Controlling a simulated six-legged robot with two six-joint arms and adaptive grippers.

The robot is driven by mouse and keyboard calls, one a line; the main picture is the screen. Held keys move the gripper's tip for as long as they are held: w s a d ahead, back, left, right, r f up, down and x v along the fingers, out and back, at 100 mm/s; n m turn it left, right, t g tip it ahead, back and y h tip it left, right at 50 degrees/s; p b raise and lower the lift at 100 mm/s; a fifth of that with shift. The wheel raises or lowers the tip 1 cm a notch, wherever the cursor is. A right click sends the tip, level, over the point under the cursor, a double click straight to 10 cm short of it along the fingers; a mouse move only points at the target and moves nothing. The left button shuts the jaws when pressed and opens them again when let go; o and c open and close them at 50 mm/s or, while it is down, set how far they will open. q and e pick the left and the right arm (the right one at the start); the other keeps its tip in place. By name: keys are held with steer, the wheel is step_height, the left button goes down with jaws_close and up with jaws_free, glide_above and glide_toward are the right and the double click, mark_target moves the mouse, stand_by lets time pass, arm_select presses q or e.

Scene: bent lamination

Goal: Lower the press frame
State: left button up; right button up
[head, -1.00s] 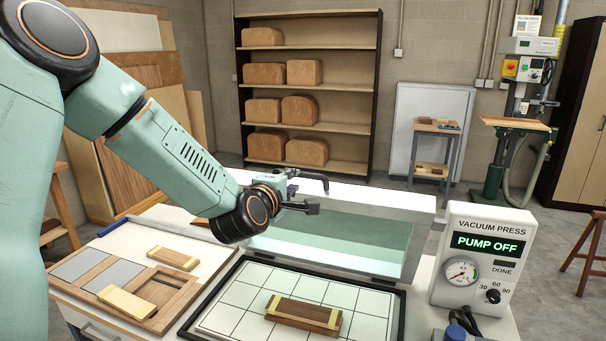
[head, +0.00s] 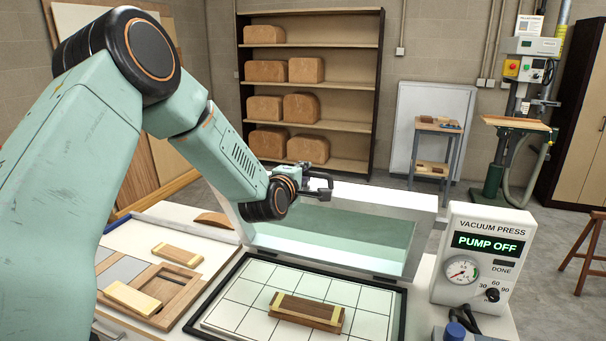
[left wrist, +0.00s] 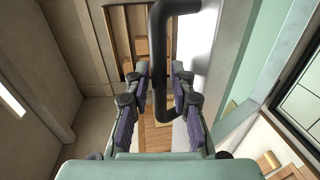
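The press frame (head: 425,235) is a pale frame with a clear greenish sheet (head: 345,238). It stands raised and tilted back behind the press bed (head: 240,330), a white gridded plate with a black border. A brown wood stack (head: 307,311) with pale end strips lies on the bed. My left gripper (head: 322,188) is at the raised frame's top edge. In the left wrist view, the frame's black handle (left wrist: 158,60) runs between the left gripper's fingers (left wrist: 161,72), which are apart; contact is not clear. My right gripper is not in view.
The vacuum press control box (head: 485,262) reads PUMP OFF and stands right of the bed. Left of the bed lie a wooden tray (head: 178,300) and pale-ended pieces (head: 177,255). A shelf (head: 312,82) with curved wood blocks stands behind.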

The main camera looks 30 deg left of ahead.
arm_select(q)
steer(key=shift+w+f, duration=0.3)
steer(key=shift+w, duration=0.15)
steer(key=shift+c, duration=2.2)
steer(key=shift+s+d, duration=0.15)
jaws_close()
steer(key=shift+s+r, duration=0.2)
steer(key=shift+w+f, duration=0.1)
steer(key=shift+w, duration=0.15)
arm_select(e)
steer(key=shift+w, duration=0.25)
arm_select(q)
steer(key=shift+s, duration=0.1)
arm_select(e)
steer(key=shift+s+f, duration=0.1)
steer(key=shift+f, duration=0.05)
